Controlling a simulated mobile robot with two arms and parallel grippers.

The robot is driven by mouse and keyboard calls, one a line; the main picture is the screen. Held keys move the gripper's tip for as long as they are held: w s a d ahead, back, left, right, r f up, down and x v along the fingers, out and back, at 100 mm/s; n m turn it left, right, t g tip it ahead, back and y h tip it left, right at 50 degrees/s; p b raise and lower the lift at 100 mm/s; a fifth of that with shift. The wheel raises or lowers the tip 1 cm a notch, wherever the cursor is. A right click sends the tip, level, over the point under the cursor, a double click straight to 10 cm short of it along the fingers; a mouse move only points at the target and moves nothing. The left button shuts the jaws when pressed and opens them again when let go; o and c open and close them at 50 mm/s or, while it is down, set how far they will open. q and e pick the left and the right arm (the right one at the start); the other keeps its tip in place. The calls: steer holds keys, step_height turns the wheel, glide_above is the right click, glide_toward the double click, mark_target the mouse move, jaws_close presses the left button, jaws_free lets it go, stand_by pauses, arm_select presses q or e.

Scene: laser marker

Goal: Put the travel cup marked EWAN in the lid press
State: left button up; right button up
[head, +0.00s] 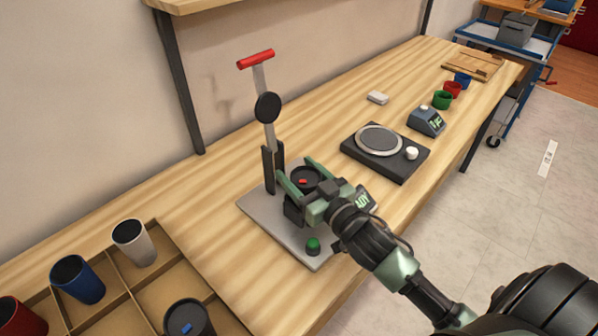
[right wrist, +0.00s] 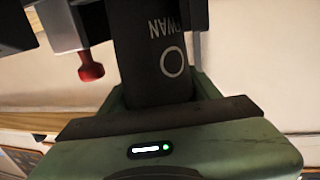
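The lid press stands on the bench with a grey base plate (head: 262,222), an upright lever with a red handle (head: 256,59) and a round black disc. My right gripper (head: 302,177) is around a dark cup with a red mark on its black lid (head: 304,174), over the press base. Its fingers lie along both sides of the cup. The right wrist view shows the dark cup (right wrist: 155,75) upside down, with the letters WAN and a ring mark visible. Whether its bottom rests on the base is hidden. My left gripper is out of view.
A wooden divided tray (head: 187,262) at lower left holds several cups: red, blue (head: 78,280), white and a dark one with a blue-marked lid (head: 187,318). A green button (head: 313,245) sits on the press's front. A turntable plate (head: 381,141) stands to the right.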

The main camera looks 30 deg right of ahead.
steer(key=o, duration=0.4)
steer(key=shift+r, duration=0.1)
steer(key=s+d+b, duration=0.1)
steer(key=s, duration=1.1)
steer(key=shift+d, duration=0.4)
